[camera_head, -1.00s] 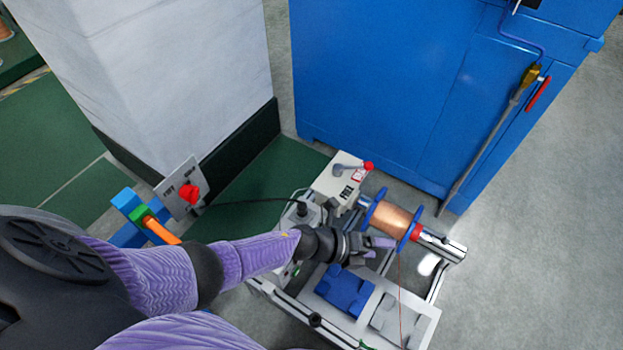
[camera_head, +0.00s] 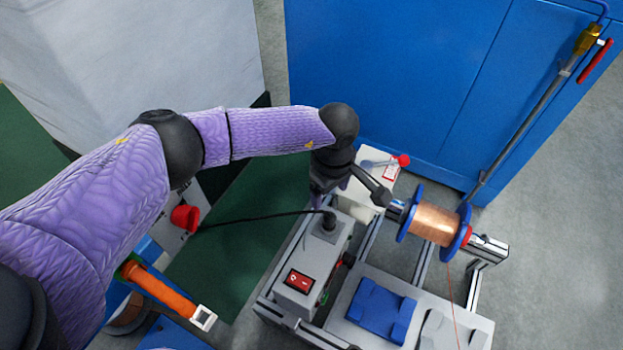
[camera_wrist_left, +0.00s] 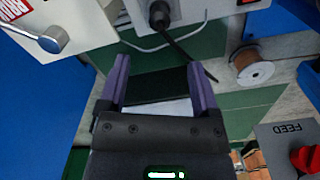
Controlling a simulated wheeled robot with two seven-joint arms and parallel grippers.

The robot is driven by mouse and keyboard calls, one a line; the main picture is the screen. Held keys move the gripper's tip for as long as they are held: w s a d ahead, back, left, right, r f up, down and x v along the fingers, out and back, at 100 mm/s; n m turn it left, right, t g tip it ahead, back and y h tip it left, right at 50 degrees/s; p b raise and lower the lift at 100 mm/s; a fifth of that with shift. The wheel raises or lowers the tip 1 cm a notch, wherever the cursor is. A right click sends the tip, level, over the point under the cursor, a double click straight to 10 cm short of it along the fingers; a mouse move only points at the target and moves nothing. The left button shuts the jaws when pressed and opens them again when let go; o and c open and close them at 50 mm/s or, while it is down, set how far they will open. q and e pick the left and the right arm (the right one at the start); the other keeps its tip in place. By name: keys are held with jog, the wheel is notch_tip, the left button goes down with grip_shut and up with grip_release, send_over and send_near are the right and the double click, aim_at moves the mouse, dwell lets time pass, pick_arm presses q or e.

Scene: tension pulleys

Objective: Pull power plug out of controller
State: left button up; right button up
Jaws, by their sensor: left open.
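The controller (camera_head: 310,268) is a light grey box with a red rocker switch, at lower middle in the head view. The black power plug (camera_head: 328,223) sits upright in its top, with a black cable (camera_head: 255,216) running left. My left gripper (camera_head: 322,188) is just behind the plug and apart from it, partly hidden by my wrist. In the left wrist view my left gripper (camera_wrist_left: 162,68) is open, with nothing between its purple fingers. The plug (camera_wrist_left: 160,14) shows beyond the fingertips at the top edge. My right gripper is in neither view.
A copper spool (camera_head: 435,223) with blue flanges and a box with a red-knobbed lever (camera_head: 385,165) stand right of my gripper. A blue block (camera_head: 382,308) lies on the frame. A blue cabinet (camera_head: 400,80) stands behind. Green floor (camera_head: 235,260) lies left.

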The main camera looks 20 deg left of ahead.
aim_at(330, 216)
pick_arm(q)
jog(key=f+b, duration=0.1)
jog(key=f, duration=0.1)
jog(key=f+b, duration=0.2)
jog(key=f, duration=0.1)
jog(key=f+b, duration=0.1)
jog(key=f, duration=0.2)
jog(key=shift+s+d+f+b, duration=0.1)
jog(key=shift+d+f+b, duration=0.1)
jog(key=shift+d+b, duration=0.1)
jog(key=shift+f+b, duration=0.35)
jog(key=shift+f, duration=0.2)
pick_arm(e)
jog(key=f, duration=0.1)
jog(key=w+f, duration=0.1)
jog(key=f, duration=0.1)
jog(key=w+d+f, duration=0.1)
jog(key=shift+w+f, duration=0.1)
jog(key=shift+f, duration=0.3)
pick_arm(q)
jog(key=shift+c, duration=0.3)
jog(key=shift+r, duration=0.1)
grip_shut()
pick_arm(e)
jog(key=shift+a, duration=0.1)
